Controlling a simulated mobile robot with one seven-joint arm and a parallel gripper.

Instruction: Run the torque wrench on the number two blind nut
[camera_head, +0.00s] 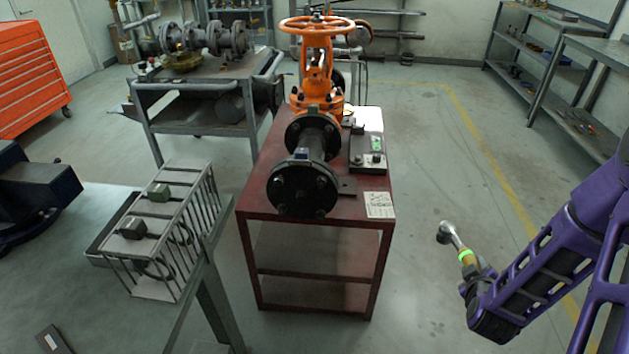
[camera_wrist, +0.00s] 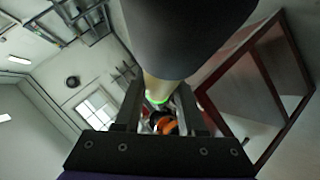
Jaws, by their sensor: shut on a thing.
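My gripper (camera_head: 474,273) is at the lower right of the head view, shut on the torque wrench (camera_head: 452,236). The wrench has a dark round head, a silver shaft and a lit yellow-green ring. It points up and left, in the air, clear of the valve. In the wrist view my gripper's fingers (camera_wrist: 160,112) flank the wrench, whose large dark end (camera_wrist: 185,35) fills the top. The black blind flange (camera_head: 300,192) faces the head camera at the near end of the orange gate valve (camera_head: 318,68). Several nuts show on it; I cannot tell which is number two.
The valve stands on a dark red table (camera_head: 352,208) with a grey device (camera_head: 368,150) and a paper sheet (camera_head: 379,205). A wire rack (camera_head: 170,235) stands at left. Open floor (camera_head: 440,180) lies between the table and my arm.

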